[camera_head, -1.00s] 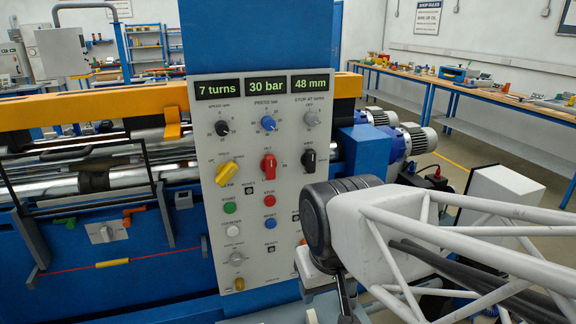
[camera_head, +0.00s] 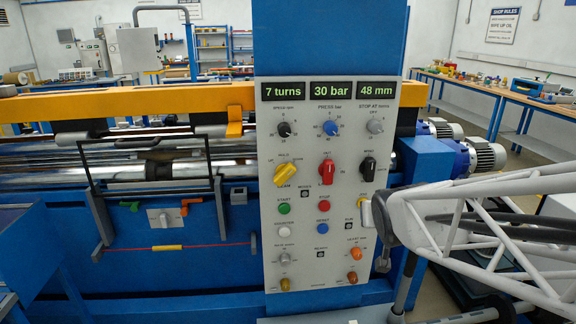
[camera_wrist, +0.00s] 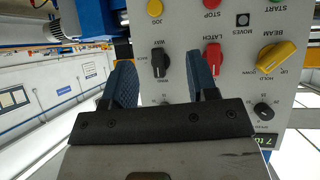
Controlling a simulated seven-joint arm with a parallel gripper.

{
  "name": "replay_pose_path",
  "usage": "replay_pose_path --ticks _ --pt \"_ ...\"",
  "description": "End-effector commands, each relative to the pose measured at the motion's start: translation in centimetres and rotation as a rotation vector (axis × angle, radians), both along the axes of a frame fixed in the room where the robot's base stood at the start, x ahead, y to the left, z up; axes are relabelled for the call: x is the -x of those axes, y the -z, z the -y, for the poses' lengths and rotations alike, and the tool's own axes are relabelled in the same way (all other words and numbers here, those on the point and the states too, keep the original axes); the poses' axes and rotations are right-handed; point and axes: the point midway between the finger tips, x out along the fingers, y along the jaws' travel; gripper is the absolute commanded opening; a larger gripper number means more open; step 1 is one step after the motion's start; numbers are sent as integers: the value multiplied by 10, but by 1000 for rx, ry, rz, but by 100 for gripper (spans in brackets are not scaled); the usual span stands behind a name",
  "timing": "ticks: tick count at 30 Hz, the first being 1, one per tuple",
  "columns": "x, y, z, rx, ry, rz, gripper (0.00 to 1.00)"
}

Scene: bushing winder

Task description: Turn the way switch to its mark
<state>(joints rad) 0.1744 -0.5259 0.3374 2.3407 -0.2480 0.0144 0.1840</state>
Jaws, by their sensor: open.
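The way switch (camera_head: 368,168) is a black knob on the grey control panel (camera_head: 345,215), right of the red latch knob (camera_head: 327,172). Its bar looks roughly vertical in the head view; its small marks are too blurred to read. The wrist view shows the panel upside down, with the black way switch (camera_wrist: 160,66) between the two blue fingertips of my gripper (camera_wrist: 159,66). The gripper is open, with a gap on each side of the knob; its distance from the panel is hard to tell. The red latch knob (camera_wrist: 213,58) lies by the right finger.
The yellow beam knob (camera_head: 285,174) sits left on the panel. The yellow jog button (camera_wrist: 155,8), red stop button (camera_head: 324,206) and several other buttons and dials are close by. A blue column (camera_head: 330,40) rises behind the panel.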

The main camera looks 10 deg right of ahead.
Motion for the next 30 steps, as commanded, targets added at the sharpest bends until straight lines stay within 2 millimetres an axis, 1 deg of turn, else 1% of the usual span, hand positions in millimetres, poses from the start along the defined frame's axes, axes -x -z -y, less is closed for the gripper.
replay_pose_path --ticks 1,6,12,15,21,30 --pt "-10 0 6 3 -1 40 53" --pt "-43 -6 21 11 -26 197 53" --pt "-74 -11 37 10 -72 377 53" --pt "-84 -13 43 4 -98 457 53" --pt "-96 -15 49 -7 -139 565 53" --pt "-99 -17 51 -11 -154 601 53"
